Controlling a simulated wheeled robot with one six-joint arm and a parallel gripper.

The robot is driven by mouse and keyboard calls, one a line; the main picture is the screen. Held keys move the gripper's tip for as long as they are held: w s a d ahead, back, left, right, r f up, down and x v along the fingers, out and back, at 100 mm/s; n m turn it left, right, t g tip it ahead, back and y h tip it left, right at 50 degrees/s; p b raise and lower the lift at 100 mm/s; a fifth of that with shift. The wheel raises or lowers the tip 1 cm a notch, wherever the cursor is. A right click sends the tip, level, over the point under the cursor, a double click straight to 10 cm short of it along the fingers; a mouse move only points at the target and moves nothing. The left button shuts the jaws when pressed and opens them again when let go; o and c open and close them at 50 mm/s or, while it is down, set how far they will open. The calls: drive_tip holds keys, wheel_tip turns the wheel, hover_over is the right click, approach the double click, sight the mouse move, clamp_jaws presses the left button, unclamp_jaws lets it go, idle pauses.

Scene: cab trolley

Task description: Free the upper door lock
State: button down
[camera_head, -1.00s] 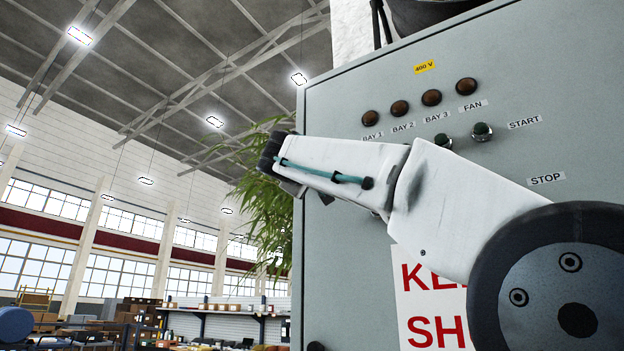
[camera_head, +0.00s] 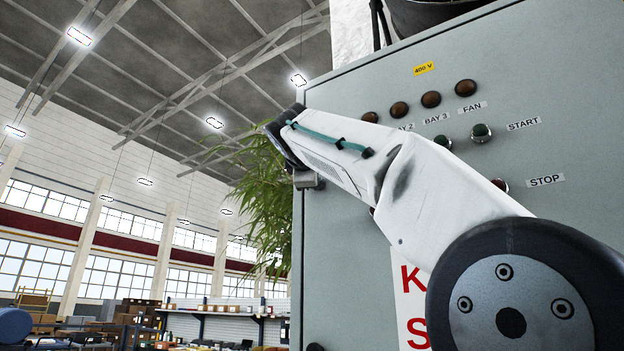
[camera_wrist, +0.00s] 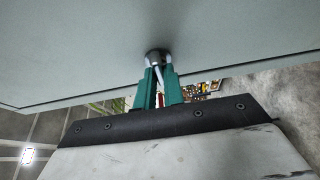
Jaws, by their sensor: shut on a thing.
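The grey cabinet door (camera_head: 560,110) fills the right of the head view. In the wrist view, the door (camera_wrist: 80,50) spans the top. The upper door lock (camera_wrist: 158,56) shows there as a small dark round fitting on the door, near its edge. My gripper (camera_wrist: 159,73) has its teal fingers at the lock, shut on it. A pale narrow piece shows between the fingers; the exact contact is partly hidden. In the head view my arm hides the lock and the fingers.
The panel has several brown lamps (camera_head: 431,100), a green START button (camera_head: 481,132) and a STOP button (camera_head: 500,185). A red-lettered sign (camera_head: 412,300) is partly covered by my arm. A leafy plant (camera_head: 250,190) stands beyond the cabinet's left edge. Shelving (camera_head: 220,320) is far behind.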

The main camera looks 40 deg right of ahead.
idle(0.5)
drive_tip(key=c, duration=1.5)
unclamp_jaws()
drive_tip(key=v, duration=0.7)
drive_tip(key=shift+s+a, duration=0.2)
drive_tip(key=shift+a, duration=0.1)
